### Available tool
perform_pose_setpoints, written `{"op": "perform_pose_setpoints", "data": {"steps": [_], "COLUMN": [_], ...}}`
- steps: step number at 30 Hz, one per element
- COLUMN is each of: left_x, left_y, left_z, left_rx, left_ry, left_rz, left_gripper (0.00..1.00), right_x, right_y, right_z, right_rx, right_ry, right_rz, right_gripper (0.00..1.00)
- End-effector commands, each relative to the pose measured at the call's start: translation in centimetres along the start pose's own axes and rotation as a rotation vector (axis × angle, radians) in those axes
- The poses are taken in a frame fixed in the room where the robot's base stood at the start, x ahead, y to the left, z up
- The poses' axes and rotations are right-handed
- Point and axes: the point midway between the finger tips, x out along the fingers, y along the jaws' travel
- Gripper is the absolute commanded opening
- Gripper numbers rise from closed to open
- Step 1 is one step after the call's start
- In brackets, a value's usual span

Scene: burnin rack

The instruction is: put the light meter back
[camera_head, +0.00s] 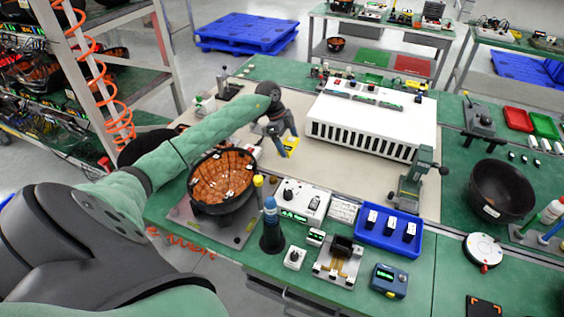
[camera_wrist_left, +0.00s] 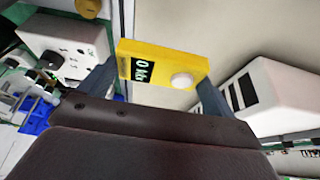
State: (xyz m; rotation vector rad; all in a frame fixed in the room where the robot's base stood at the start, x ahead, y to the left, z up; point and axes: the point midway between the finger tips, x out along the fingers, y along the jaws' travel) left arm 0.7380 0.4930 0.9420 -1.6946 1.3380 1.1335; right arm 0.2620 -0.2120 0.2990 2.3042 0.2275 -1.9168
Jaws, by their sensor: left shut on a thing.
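The light meter (camera_wrist_left: 160,62) is a small yellow box with a dark display and a white round sensor dome. My left gripper (camera_wrist_left: 158,82) is shut on it, with one finger on each side. In the head view the yellow light meter (camera_head: 289,146) hangs at the end of my left arm, by the left gripper (camera_head: 283,136), over the beige mat in front of the white slotted unit. Whether it touches the mat cannot be told. My right gripper does not show in either view.
The white slotted unit (camera_head: 365,122) stands right behind the light meter. A black bowl with an orange inside (camera_head: 222,182) lies in front, below my arm. A white control box (camera_head: 302,201), a blue tray (camera_head: 390,240) and a grey-green stand (camera_head: 412,190) line the front. The mat (camera_head: 330,165) has bare room.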

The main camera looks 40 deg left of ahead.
Motion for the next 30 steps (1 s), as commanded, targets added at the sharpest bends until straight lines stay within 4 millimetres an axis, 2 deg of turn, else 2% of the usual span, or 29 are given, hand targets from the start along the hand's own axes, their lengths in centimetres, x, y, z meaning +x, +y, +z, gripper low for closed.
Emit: {"op": "perform_pose_setpoints", "data": {"steps": [6, 14, 21, 30], "left_x": [2.6, 4.5, 7.3, 8.0], "left_y": [0.1, 0.1, 0.1, 0.0], "left_z": [1.0, 1.7, 2.8, 3.1], "left_rx": [-0.003, -0.003, -0.002, -0.002], "left_ry": [0.002, 0.001, 0.002, 0.000], "left_rz": [0.002, 0.001, 0.001, -0.001], "left_gripper": [0.62, 0.62, 0.62, 0.62], "right_x": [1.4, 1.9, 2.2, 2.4], "right_y": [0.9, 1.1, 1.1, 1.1], "right_z": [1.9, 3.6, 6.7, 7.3], "right_rx": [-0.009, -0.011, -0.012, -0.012], "right_ry": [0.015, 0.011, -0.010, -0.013], "right_rz": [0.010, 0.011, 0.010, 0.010], "right_gripper": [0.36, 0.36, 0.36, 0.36]}}
